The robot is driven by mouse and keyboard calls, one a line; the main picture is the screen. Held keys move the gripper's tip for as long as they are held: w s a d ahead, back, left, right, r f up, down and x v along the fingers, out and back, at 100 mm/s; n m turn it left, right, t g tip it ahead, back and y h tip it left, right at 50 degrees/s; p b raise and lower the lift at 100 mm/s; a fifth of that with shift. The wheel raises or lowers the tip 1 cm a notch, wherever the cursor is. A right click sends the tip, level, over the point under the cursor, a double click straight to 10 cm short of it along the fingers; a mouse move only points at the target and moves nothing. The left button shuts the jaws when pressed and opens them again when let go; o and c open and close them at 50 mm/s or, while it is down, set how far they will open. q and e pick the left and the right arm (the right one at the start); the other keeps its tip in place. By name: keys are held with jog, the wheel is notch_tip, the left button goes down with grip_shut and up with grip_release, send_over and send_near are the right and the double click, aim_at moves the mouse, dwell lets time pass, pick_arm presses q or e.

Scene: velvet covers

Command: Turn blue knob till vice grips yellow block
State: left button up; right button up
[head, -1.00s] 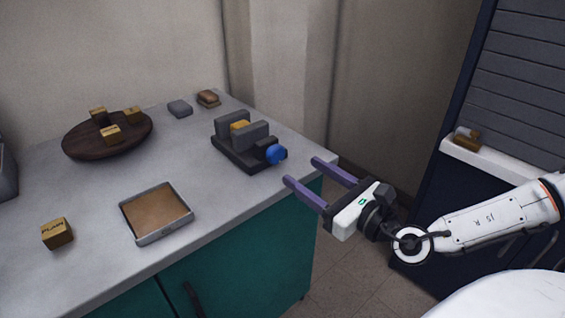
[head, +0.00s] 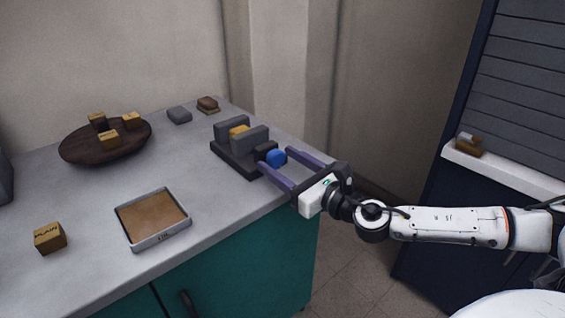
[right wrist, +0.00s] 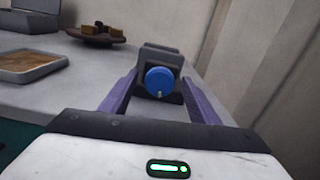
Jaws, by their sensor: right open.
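The dark grey vice (head: 233,158) stands near the right edge of the counter. The yellow block (head: 238,131) sits between its two upright grey jaws; I cannot tell if both touch it. The blue knob (head: 276,158) is on the vice's near right end. My right gripper (head: 274,159) is open, with one purple finger on each side of the knob. In the right wrist view the blue knob (right wrist: 160,81) faces me between the spread fingers (right wrist: 160,88), with a gap on each side. The yellow block is hidden there. My left gripper is not in view.
A shallow tray (head: 152,243) and a block marked PLAIN (head: 50,238) lie on the near counter. A round dark wooden board (head: 80,155) holds several yellow blocks. A grey block (head: 179,115) and a brown stack (head: 208,104) lie at the back.

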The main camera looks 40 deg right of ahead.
jog(key=shift+c, duration=0.9)
jog(key=c, duration=0.9)
jog(key=shift+d+m+p, duration=0.1)
jog(key=shift+m+p, duration=0.35)
jog(key=shift+m, duration=2.85)
jog(key=o, duration=1.1)
